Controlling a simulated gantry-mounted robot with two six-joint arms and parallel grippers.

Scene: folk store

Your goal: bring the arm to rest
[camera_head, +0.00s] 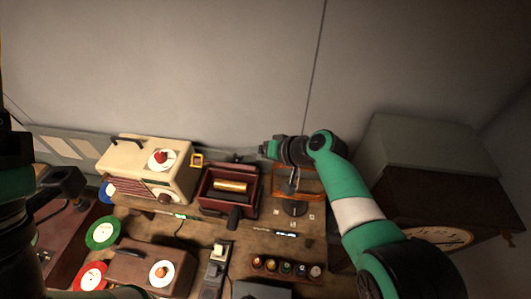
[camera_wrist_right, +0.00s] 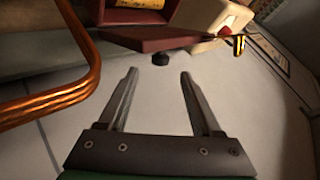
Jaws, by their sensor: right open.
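My right arm reaches up from the lower right in the head view. Its gripper (camera_head: 267,149) is by the wall, above the far edge of the wooden table (camera_head: 262,225). In the right wrist view the two fingers of this gripper (camera_wrist_right: 160,85) stand wide apart with nothing between them. Dark and green parts of my left arm show at the left edge of the head view, and I cannot make out its fingers clearly.
Near the right gripper are a dark red box (camera_head: 205,202) holding a gold cylinder (camera_head: 230,186), and a copper-coloured frame (camera_wrist_right: 50,105). A cream radio (camera_head: 135,165) stands left. A large clock (camera_head: 435,238) is right. The wall space above the table is clear.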

